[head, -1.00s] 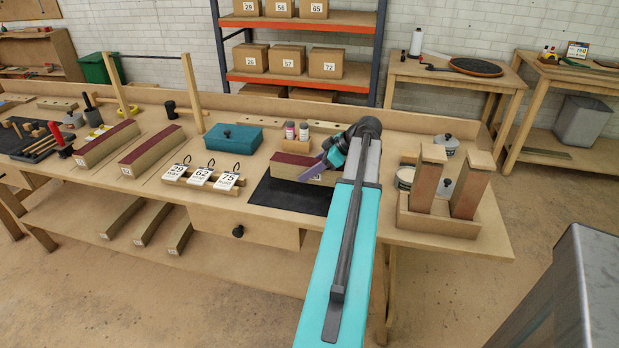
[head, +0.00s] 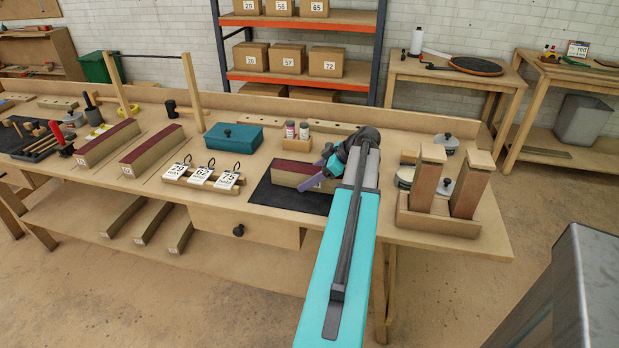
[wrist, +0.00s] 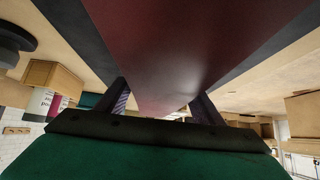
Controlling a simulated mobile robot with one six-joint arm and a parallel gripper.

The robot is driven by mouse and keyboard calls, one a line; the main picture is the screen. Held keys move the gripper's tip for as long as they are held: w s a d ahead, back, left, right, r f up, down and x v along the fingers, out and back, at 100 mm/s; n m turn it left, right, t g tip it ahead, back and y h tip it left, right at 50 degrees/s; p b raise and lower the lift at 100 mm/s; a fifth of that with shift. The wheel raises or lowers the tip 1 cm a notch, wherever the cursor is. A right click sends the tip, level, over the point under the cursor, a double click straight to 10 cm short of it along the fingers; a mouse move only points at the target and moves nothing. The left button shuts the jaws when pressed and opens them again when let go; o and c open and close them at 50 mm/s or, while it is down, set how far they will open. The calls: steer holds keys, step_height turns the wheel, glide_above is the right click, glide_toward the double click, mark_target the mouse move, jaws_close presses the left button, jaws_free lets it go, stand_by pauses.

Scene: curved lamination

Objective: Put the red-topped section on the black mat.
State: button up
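A short wooden section with a dark red top (head: 293,173) lies flat on the black mat (head: 290,200), towards the mat's back right part. My gripper (head: 328,165) is at the section's right end, with its purple fingers apart. In the wrist view the red top of the section (wrist: 170,45) runs large through the picture, and my gripper's fingers (wrist: 162,100) stand on either side of it. The fingers look open, though any small gap to the section's sides is hard to make out. My arm hides part of the mat's right side.
Left of the mat stand tags on a wooden holder (head: 202,178) and a teal box (head: 233,137). Small jars (head: 297,131) stand behind the section. Wooden blocks in a tray (head: 438,218) stand to the right. Longer red-topped sections (head: 152,148) lie further left.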

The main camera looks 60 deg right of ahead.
steer(key=shift+r, duration=0.15)
steer(key=b+v, duration=0.1)
steer(key=v, duration=1.1)
stand_by(0.9)
